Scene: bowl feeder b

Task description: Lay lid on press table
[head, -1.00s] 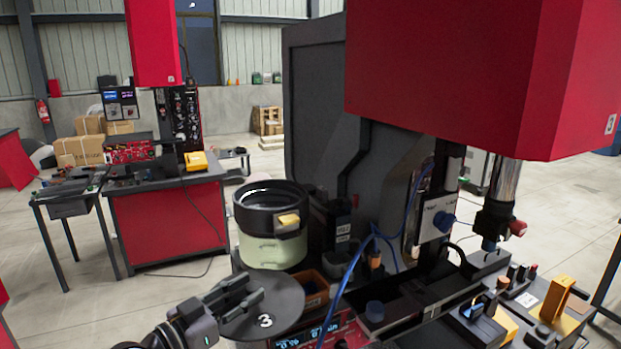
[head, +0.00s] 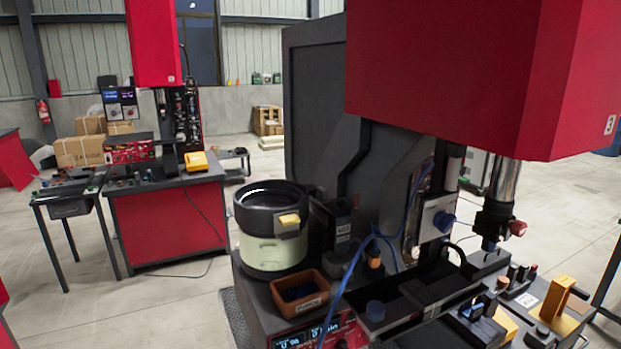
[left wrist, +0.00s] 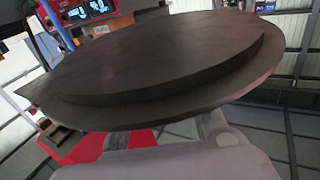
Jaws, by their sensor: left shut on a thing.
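The lid (left wrist: 160,60) is a large dark round disc with a raised step, and it fills much of the left wrist view, tilted. My left gripper (left wrist: 163,135) is shut on the lid, with its fingers mostly hidden beneath the disc. Neither the lid nor my left gripper shows in the head view now. The red-headed press (head: 480,80) stands at the right in the head view, over a dark work surface (head: 470,325) with fixtures on it. My right gripper is in neither view.
A bowl feeder (head: 272,245) with a dark rim and pale green body stands left of the press, its top open. A brown bin (head: 300,305) of small dark parts sits before it. A blue cable (head: 345,290) hangs in front. A red workbench (head: 165,225) stands farther back left.

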